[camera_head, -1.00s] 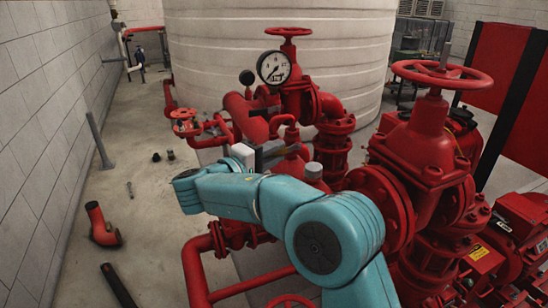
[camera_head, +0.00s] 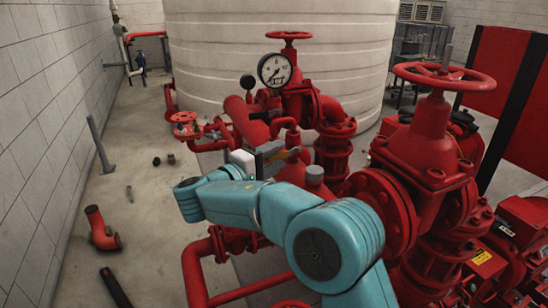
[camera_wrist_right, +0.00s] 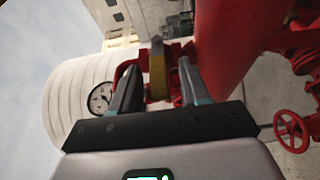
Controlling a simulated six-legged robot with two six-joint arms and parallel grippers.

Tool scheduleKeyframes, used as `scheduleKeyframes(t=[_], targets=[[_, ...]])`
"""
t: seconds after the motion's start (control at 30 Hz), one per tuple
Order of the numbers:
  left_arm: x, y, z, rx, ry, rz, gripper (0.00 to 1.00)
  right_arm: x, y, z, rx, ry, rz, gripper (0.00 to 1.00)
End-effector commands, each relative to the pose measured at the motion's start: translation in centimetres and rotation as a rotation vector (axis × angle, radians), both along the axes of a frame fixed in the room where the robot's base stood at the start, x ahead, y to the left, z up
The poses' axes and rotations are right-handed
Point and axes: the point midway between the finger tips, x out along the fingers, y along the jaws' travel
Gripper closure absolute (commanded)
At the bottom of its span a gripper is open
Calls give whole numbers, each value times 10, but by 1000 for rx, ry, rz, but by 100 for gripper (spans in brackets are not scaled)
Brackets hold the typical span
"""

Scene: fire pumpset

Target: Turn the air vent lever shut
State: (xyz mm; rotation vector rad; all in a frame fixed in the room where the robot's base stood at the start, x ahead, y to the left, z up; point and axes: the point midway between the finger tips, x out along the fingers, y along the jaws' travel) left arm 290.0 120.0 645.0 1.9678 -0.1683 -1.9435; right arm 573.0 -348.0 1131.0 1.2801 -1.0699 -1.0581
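The lever (camera_wrist_right: 158,75), with a yellow face and a grey edge, stands between the two fingers of my right gripper (camera_wrist_right: 160,78) in the right wrist view. The fingers are spread, with a visible gap on each side of the lever. In the head view my right gripper (camera_head: 270,150) is at the red pipework below the gauge, reached by my teal arm. The lever is small and hard to separate from the fingers there. My left gripper is in neither view.
A pressure gauge (camera_head: 275,69) stands just behind my right gripper. A white tank (camera_head: 225,60) is behind. Floor at left holds a red elbow pipe (camera_head: 101,228).

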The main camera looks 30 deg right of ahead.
Motion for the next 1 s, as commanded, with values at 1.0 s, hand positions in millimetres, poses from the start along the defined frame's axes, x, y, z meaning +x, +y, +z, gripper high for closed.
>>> scheduleKeyframes(t=[1.0], targets=[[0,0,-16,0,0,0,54,-30,160,-3,1,2,0,54]])
